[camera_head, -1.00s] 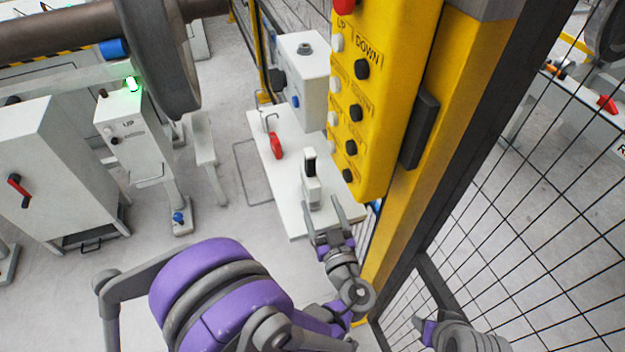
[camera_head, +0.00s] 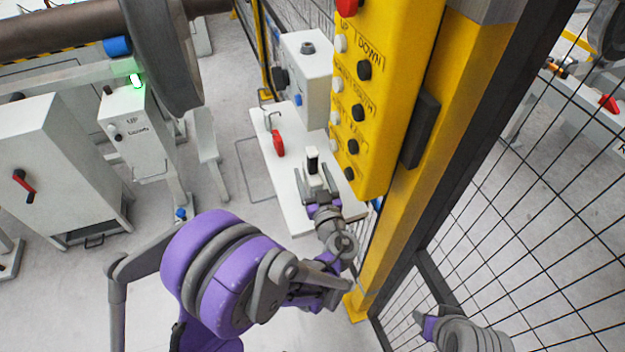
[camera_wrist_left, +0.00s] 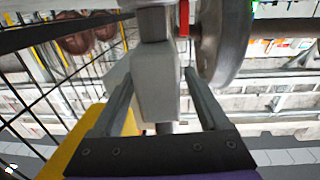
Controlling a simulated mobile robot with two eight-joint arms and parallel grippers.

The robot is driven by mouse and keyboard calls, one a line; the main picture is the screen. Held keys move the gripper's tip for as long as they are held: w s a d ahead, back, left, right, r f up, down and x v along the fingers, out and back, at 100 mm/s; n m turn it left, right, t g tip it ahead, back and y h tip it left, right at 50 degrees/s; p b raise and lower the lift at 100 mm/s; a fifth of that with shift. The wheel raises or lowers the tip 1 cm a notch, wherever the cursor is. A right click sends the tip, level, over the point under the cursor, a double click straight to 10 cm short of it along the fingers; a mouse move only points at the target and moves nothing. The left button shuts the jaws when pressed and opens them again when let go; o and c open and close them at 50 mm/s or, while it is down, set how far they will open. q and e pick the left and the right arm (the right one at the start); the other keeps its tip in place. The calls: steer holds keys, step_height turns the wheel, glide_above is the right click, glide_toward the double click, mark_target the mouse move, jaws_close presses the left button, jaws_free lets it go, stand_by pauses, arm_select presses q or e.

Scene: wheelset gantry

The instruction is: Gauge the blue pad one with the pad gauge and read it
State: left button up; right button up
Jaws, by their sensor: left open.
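The pad gauge, which I take to be the pale upright tool with a black top (camera_head: 313,163), stands on the white shelf (camera_head: 291,212). My left gripper (camera_head: 316,184) is open at the gauge, its fingers on either side of the lower body. In the left wrist view the pale grey gauge body (camera_wrist_left: 157,88) stands between the two open fingers, with gaps at both sides.
A red tool (camera_head: 278,143) and a white box (camera_head: 307,75) are on or by the shelf. The yellow button panel (camera_head: 375,95) and yellow post stand close at right, with a mesh fence (camera_head: 520,210) beyond. The wheel (camera_head: 165,50) and grey cabinets are left; floor between is open.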

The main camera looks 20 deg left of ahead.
mark_target(312, 159)
arm_select(q)
jaws_close()
steer(key=shift+r, duration=0.1)
stand_by(0.5)
steer(key=shift+s+a+r, duration=0.15)
steer(key=shift+a+r, duration=0.05)
steer(key=shift+r, duration=0.35)
step_height(312, 159, up, 6)
steer(key=shift+p, duration=0.65)
steer(key=s+a, duration=1.1)
steer(key=a, duration=0.5)
steer(key=shift+f, duration=0.15)
